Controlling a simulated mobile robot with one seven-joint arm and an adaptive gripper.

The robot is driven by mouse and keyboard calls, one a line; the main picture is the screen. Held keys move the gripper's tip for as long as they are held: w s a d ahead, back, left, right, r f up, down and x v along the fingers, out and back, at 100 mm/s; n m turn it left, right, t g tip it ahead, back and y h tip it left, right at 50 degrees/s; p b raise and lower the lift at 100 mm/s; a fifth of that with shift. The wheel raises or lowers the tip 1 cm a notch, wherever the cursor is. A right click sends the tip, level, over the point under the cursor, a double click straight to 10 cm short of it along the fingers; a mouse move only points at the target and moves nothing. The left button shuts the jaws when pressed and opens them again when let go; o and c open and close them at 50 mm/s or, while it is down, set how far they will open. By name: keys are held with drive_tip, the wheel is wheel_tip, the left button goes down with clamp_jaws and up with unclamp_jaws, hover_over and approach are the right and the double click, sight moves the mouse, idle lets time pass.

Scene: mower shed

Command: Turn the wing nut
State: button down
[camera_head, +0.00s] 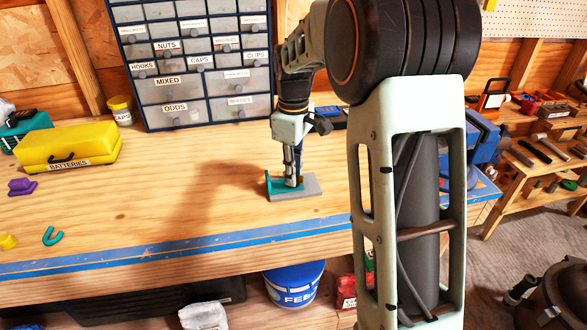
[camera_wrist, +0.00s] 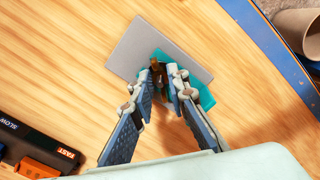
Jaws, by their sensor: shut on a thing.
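The wing nut (camera_wrist: 157,68) looks like a small brown-bronze piece between my fingertips in the wrist view; much of it is covered by the fingers. My gripper (camera_wrist: 164,75) points down and is shut on it. Below is a grey plate (camera_wrist: 140,46) with a teal bracket (camera_wrist: 207,98), lying on the workbench. In the head view my gripper (camera_head: 291,181) stands over the teal bracket (camera_head: 270,186) and the grey plate (camera_head: 308,187); the wing nut is hidden there.
A drawer cabinet (camera_head: 190,62) stands behind. A yellow batteries box (camera_head: 68,147), a purple piece (camera_head: 21,187) and a teal hook (camera_head: 52,236) lie to the left. Blue tape (camera_head: 180,255) runs along the bench's front edge.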

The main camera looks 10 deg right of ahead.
drive_tip(key=n+p, duration=0.1)
drive_tip(key=n, duration=0.3)
drive_tip(key=shift+r+n+p, duration=0.1)
drive_tip(key=shift+n+p, duration=0.2)
drive_tip(key=shift+p, duration=0.05)
drive_tip(key=n+p, duration=0.1)
drive_tip(key=n, duration=0.2)
drive_tip(key=shift+n+p, duration=0.3)
drive_tip(key=shift+n, duration=0.1)
drive_tip(key=n+p, duration=0.3)
drive_tip(key=n, duration=0.2)
drive_tip(key=shift+n, duration=0.4)
drive_tip(key=shift+n+p, duration=0.6)
drive_tip(key=shift+n, duration=0.4)
drive_tip(key=shift+f, duration=0.2)
drive_tip(key=c, duration=1.8)
unclamp_jaws()
drive_tip(key=shift+c, duration=0.2)
drive_tip(key=shift+r, duration=0.15)
wheel_tip(320, 180, up, 12)
